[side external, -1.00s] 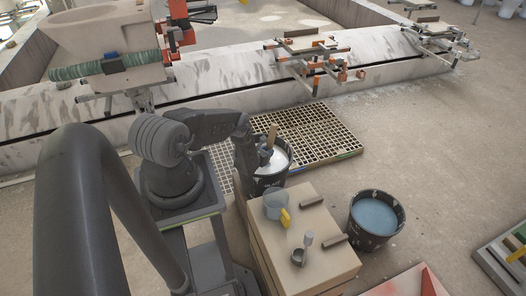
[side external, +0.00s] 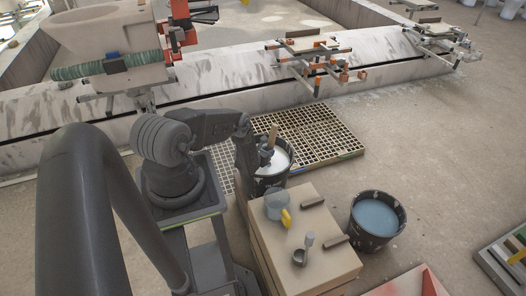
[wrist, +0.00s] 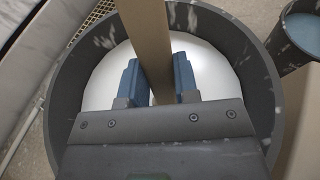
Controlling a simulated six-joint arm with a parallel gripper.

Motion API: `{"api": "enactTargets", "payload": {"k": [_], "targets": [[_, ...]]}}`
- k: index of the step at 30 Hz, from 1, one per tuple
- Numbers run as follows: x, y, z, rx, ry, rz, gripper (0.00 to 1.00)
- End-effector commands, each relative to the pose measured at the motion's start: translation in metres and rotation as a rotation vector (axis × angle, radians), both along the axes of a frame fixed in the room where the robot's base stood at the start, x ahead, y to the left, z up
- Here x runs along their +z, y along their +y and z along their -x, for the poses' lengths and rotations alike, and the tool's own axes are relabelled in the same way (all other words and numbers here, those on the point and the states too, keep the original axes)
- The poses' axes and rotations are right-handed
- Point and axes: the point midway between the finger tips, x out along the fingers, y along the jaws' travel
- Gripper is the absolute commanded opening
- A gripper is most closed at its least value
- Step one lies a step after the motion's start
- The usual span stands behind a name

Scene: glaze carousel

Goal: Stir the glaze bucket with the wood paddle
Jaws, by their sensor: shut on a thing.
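The glaze bucket (side external: 287,172) is dark and holds white glaze; it stands beyond the wooden box, beside the floor grating. In the wrist view its rim (wrist: 268,80) surrounds the white glaze (wrist: 215,70). My gripper (wrist: 158,80) has blue fingers shut on the wood paddle (wrist: 147,35), a flat brown strip. The paddle also shows upright over the bucket in the side view (side external: 272,135). The gripper is above the bucket's opening. The paddle's lower end is hidden, so I cannot tell how deep it sits.
A second dark bucket (side external: 354,222) with blue liquid stands at the right. The grating (side external: 335,135) lies behind the bucket.

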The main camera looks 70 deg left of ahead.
Motion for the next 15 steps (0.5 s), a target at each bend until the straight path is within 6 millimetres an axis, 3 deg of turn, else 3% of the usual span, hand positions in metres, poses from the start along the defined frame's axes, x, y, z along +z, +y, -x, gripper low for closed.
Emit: {"api": "enactTargets", "payload": {"k": [5, 15], "targets": [[0.003, -0.001, -0.003, 0.001, -0.001, -0.001, 0.04], [0.027, 0.003, -0.01, 0.0, -0.002, -0.001, 0.04]]}}
